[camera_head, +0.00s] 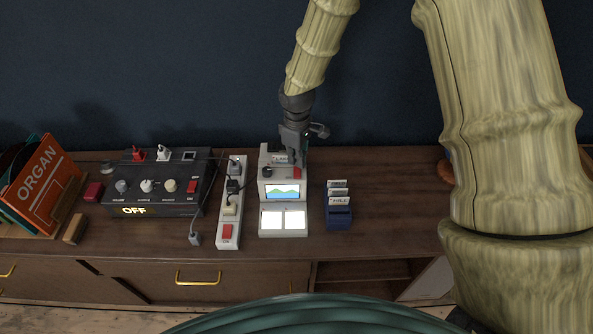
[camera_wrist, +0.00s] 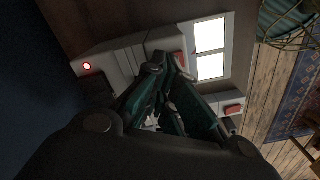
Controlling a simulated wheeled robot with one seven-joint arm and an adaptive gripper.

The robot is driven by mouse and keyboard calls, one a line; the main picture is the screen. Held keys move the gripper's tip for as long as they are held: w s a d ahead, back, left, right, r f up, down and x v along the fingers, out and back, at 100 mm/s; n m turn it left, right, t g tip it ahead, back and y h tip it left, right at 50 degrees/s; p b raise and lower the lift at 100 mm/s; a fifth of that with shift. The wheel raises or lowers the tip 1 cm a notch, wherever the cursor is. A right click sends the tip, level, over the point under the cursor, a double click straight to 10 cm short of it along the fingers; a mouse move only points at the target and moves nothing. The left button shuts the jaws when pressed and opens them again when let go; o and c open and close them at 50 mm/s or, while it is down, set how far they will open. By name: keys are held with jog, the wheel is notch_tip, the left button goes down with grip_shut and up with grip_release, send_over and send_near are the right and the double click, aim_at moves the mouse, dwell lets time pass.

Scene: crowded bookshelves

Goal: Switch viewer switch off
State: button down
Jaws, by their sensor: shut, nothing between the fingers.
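The viewer (camera_head: 263,220) is a pale grey device on the cabinet top. Its small screen (camera_head: 282,191) shows a coloured picture and its two lower panels (camera_head: 283,220) glow white. A red switch (camera_head: 297,173) sits on its upper right. In the wrist view the lit panels (camera_wrist: 210,50) and red switch (camera_wrist: 179,57) also show, with a round red light (camera_wrist: 87,66) at the far end. My gripper (camera_head: 291,160) is shut and empty, pointing down just behind the red switch. In the wrist view its fingertips (camera_wrist: 165,62) are beside the switch, partly covering it; contact cannot be told.
A power strip (camera_head: 228,242) with a red switch (camera_head: 227,231) and plugs stands left of the viewer. A black box (camera_head: 160,208) with knobs reads OFF. A blue card holder (camera_head: 339,217) is at right. Orange ORGAN sleeve (camera_head: 43,184) stands far left.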

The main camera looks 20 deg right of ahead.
aim_at(296, 168)
jog(key=shift+f+b, duration=0.45)
jog(key=shift+f, duration=0.7)
dwell(1.0)
jog(key=shift+r, duration=0.15)
jog(key=shift+r+p, duration=2.8)
jog(key=shift+r, duration=0.6)
jog(key=shift+a+f, duration=0.1)
